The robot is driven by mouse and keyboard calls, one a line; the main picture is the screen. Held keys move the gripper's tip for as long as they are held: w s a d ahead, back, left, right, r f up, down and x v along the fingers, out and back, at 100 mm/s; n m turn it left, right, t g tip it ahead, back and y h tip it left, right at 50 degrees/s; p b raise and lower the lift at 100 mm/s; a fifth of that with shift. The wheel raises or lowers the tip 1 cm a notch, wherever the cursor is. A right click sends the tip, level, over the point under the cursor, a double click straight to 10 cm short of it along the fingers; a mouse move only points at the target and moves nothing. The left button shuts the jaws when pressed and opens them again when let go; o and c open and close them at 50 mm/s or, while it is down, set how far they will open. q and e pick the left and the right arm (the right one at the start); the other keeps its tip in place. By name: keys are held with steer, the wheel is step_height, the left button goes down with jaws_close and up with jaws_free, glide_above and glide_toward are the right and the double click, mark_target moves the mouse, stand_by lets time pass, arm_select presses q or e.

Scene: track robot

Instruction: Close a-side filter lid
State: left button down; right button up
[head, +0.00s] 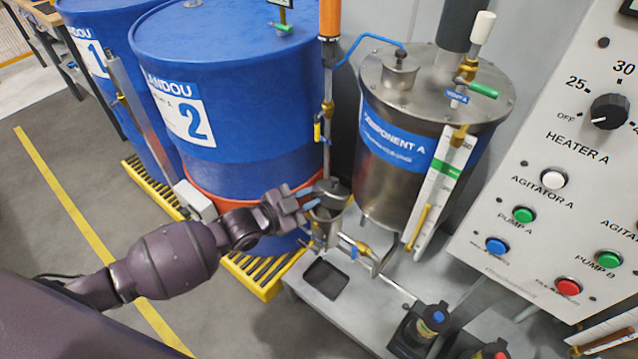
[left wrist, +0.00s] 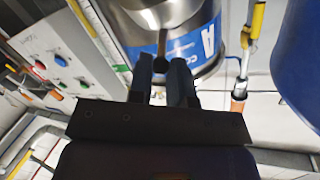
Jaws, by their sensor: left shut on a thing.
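The a-side filter (head: 325,230) is a small metal cup on pipework in front of the Component A tank. Its grey lid (head: 332,188) shows at the top of the cup, partly hidden by my gripper; I cannot tell whether it sits flush. My left gripper (head: 310,197) reaches in from the left and is shut at the lid's near edge. In the left wrist view the two fingers (left wrist: 168,78) close around a small dark knob-like piece (left wrist: 160,62), which looks like part of the lid. My right gripper is not in view.
The steel Component A tank (head: 400,175) stands just behind the filter, and blue drum 2 (head: 245,90) is to the left. A dark tray (head: 326,279) lies on the grey bench below. A control panel (head: 560,160) is at the right. A thin vertical pipe (head: 327,140) rises behind the lid.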

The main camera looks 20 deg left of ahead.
arm_select(q)
steer(key=s+a+f+m+t+h+b, duration=0.1)
steer(key=s+f+t+h+b, duration=0.1)
steer(key=f+b, duration=0.4)
steer(key=shift+s+a+f+t+h, duration=0.15)
steer(key=shift+s+f+t+h, duration=0.25)
steer(key=shift+s+f+t, duration=0.4)
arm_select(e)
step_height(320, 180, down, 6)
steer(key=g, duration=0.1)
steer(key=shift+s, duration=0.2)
arm_select(q)
steer(key=shift+w+f, duration=0.1)
steer(key=shift+f, duration=0.05)
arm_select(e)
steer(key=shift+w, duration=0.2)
arm_select(q)
steer(key=c, duration=1.1)
jaws_free()
steer(key=shift+w, duration=0.1)
steer(key=shift+o, duration=0.2)
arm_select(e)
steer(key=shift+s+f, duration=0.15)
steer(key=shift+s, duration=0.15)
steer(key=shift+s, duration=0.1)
